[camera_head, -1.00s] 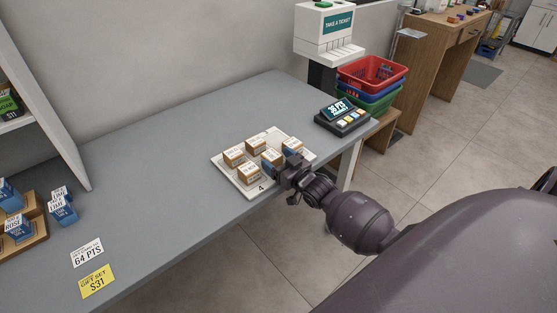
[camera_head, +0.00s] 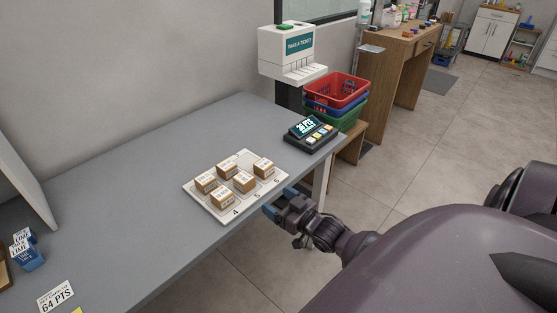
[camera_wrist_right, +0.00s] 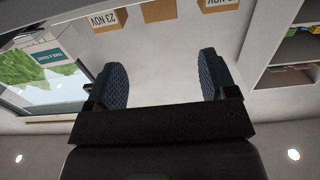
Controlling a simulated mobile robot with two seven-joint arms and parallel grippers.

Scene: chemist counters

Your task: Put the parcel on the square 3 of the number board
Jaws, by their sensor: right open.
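The number board (camera_head: 245,157) is a pale panel on the grey counter. Several alike brown parcels with white labels stand upright on it. Along its near edge, 4, 5 and 6 can be read, with a parcel (camera_head: 222,198) behind the 4, another (camera_head: 244,182) behind the 5 and another (camera_head: 264,168) behind the 6. Two more stand in the back row; its far right spot is bare, and its numbers cannot be read. My right gripper (camera_head: 270,205) is open and empty, just off the board's near edge. In the right wrist view its fingers (camera_wrist_right: 162,82) are apart. My left gripper is out of view.
The ticket machine (camera_head: 286,48) and stacked baskets (camera_head: 337,90) are beyond the counter's end.

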